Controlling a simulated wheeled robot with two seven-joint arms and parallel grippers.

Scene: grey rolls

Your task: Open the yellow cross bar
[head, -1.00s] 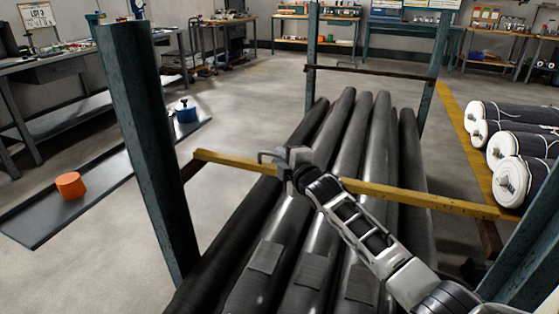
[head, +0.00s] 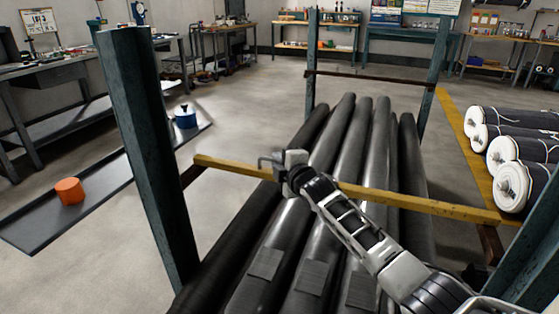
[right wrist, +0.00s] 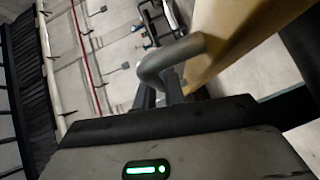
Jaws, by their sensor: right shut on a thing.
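The yellow cross bar (head: 405,202) runs across the grey rolls (head: 335,218), from the left post to the right one. It also shows in the right wrist view (right wrist: 225,40), close to my gripper. A grey bent handle (right wrist: 168,58) sticks out beside the bar. My right gripper (head: 275,163) is at the bar, left of its middle, shut on this handle. The fingers are partly hidden behind the handle in the right wrist view. My left gripper is not in view.
Teal posts stand at the left (head: 150,160) and right (head: 530,245) of the rolls. An orange cylinder (head: 69,191) and a blue pot (head: 185,117) are on a dark plate at left.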

